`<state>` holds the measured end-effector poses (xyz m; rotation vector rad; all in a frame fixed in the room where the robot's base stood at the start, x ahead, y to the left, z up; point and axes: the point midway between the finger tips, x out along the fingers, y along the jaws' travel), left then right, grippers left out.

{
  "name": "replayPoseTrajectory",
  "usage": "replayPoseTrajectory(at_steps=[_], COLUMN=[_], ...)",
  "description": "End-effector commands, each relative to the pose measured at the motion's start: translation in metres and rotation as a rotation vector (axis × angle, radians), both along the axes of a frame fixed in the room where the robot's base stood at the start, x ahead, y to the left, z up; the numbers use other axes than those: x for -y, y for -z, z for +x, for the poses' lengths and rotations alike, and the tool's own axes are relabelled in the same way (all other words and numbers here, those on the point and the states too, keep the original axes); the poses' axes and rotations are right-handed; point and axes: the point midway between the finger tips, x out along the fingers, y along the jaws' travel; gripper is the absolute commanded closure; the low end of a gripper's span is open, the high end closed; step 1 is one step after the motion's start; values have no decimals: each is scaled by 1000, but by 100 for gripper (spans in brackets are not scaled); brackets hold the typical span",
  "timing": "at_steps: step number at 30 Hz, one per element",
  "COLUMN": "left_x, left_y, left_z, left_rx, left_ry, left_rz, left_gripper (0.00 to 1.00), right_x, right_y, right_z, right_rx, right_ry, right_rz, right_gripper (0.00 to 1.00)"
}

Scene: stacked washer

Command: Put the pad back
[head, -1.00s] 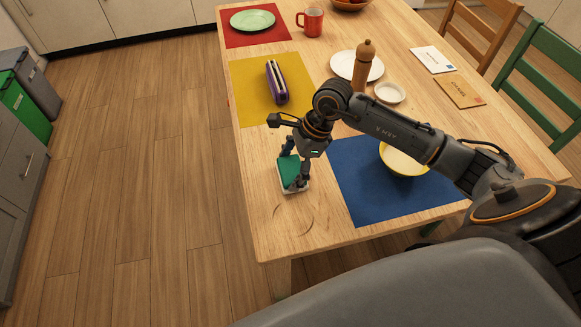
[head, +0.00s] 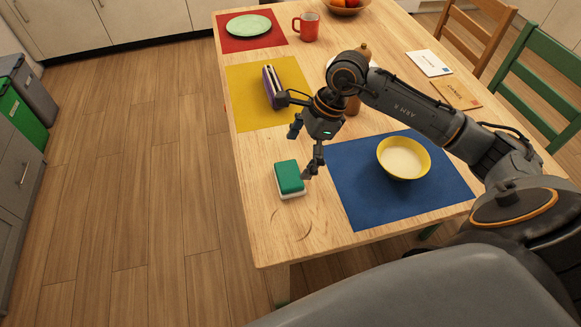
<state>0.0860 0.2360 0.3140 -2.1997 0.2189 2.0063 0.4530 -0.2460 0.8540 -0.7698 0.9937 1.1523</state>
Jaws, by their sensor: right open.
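The pad is a green block with a white underside (head: 289,178). It lies on the wooden table near its left front edge, left of the blue mat and behind a faint dark ring mark (head: 291,223). My right gripper (head: 302,152) is open and empty, above and just behind the pad. One fingertip is close to the pad's right side; whether it touches cannot be told. My left gripper is not in view.
A yellow bowl (head: 404,157) stands on the blue mat (head: 375,205). A purple case (head: 271,87) lies on the yellow mat (head: 248,108). A pepper mill, partly hidden by my arm, stands behind it. The table's front left corner is clear.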

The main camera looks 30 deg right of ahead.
Motion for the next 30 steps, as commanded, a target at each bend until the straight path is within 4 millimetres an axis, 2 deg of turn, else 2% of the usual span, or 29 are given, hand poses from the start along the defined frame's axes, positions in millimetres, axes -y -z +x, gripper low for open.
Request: replayPoseTrajectory(at_steps=[3,9,27,30], left_x=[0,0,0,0], left_y=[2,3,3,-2], left_z=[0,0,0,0], left_rx=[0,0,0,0], left_ry=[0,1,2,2], left_rz=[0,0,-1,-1], left_gripper=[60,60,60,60], right_x=[10,18,19,19], right_y=[-22,-44,-49,-53], right_z=[-2,-5,-5,-5], right_rx=[3,0,-1,-1], right_ry=[2,0,0,0], right_rz=[-3,-1,0,0], right_gripper=[0,0,0,0])
